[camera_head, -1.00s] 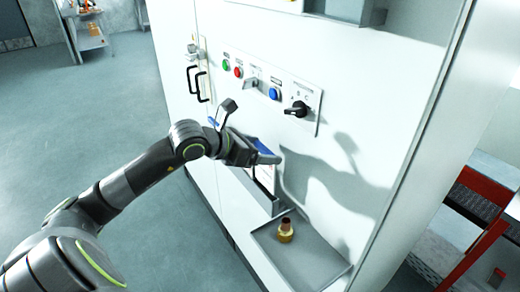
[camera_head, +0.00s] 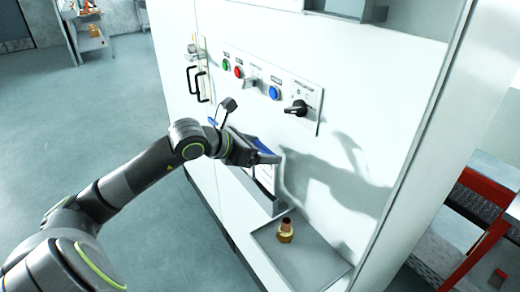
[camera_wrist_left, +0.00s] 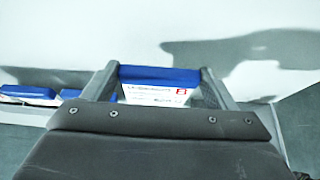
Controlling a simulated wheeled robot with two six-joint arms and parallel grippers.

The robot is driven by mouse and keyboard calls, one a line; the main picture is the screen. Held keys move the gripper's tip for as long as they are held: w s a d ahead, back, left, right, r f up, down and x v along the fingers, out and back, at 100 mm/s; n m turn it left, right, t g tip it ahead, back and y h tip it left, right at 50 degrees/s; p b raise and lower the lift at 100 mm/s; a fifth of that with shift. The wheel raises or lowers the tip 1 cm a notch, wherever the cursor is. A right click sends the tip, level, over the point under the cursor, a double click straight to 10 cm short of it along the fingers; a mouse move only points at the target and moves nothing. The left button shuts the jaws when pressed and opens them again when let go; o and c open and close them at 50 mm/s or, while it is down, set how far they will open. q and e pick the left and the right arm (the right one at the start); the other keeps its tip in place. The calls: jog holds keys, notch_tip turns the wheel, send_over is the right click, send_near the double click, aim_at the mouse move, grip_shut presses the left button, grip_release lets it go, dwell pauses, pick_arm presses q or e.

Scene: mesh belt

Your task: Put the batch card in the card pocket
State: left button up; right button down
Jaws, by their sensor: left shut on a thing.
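My left gripper (camera_head: 268,157) is beside the white cabinet front and shut on the batch card. The card (camera_wrist_left: 158,75) has a blue top strip and a white face with a red letter B; the strip spans between the two fingers in the left wrist view. In the head view the card's white face (camera_head: 264,178) hangs below the fingers, partly hidden by the gripper. A grey holder edge (camera_head: 278,207), possibly the card pocket, shows just below the card. I cannot tell whether the card is inside it. My right gripper is not in view.
A grey tray (camera_head: 318,262) with a brass fitting (camera_head: 285,230) juts out below the card. A control panel (camera_head: 270,90) with buttons and a black knob is above. More blue-topped items (camera_wrist_left: 30,93) show at left in the wrist view.

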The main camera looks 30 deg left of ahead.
aim_at(264, 172)
pick_arm(q)
jog(key=shift+f+b, duration=3.7)
jog(key=shift+f, duration=0.15)
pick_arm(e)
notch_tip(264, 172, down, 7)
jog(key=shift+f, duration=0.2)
pick_arm(q)
jog(key=o, duration=1.2)
jog(key=shift+r, duration=0.2)
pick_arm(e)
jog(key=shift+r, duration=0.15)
